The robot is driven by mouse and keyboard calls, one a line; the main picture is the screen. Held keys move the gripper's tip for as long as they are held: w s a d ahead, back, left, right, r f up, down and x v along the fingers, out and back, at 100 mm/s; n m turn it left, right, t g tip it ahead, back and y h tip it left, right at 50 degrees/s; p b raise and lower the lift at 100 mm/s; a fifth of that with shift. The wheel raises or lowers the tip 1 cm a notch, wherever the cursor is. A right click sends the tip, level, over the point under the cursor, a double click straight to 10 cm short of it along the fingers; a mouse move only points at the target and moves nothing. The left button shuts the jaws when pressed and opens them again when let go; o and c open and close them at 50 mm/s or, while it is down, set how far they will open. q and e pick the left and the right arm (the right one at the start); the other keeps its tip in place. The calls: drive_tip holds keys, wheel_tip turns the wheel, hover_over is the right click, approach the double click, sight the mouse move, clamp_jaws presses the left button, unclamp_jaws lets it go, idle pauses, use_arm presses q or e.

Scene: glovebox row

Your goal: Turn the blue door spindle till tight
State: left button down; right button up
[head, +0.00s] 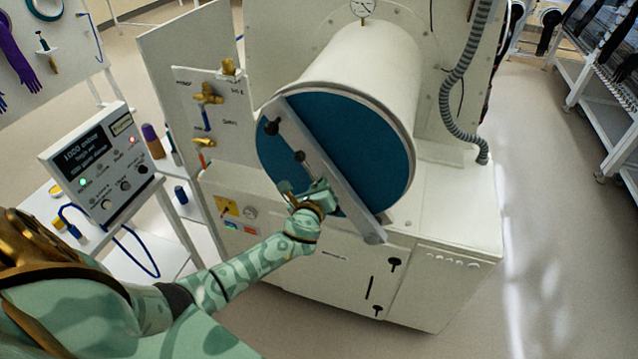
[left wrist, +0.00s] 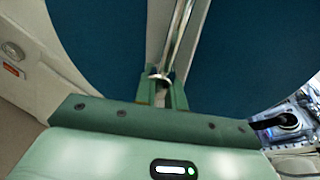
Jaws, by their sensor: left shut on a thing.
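The round blue door (head: 350,140) closes the front of a white cylinder, and a pale bar (head: 335,175) lies diagonally across it. The spindle hub (head: 299,157) sits at the bar, with a black knob (head: 272,127) up and left of it. My left gripper (head: 318,190) is in front of the door, below and right of the hub. In the left wrist view my left gripper (left wrist: 162,92) is shut on the spindle's shiny metal rod (left wrist: 181,35), with the blue door (left wrist: 95,45) behind. The gripped end is partly hidden by the fingers. My right gripper is not in view.
A control box (head: 95,165) stands on a white side table at left. Brass valves (head: 208,95) are on a panel beside the cylinder. A grey corrugated hose (head: 455,90) hangs at right. The floor at right (head: 540,230) is clear.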

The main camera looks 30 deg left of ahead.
use_arm(q)
drive_tip(key=m, duration=0.2)
drive_tip(key=m+y, duration=0.1)
drive_tip(key=m, duration=0.1)
drive_tip(key=shift+s+f+m+y, duration=0.1)
drive_tip(key=shift+f+m+y, duration=0.05)
drive_tip(key=shift+m+y, duration=0.2)
drive_tip(key=m+t, duration=0.1)
drive_tip(key=m, duration=0.5)
drive_tip(key=shift+a+y, duration=0.1)
drive_tip(key=shift+y, duration=0.25)
drive_tip(key=c, duration=1.5)
unclamp_jaws()
drive_tip(key=shift+c, duration=0.2)
drive_tip(key=v, duration=1.6)
drive_tip(key=shift+f, duration=0.2)
drive_tip(key=shift+s, duration=0.15)
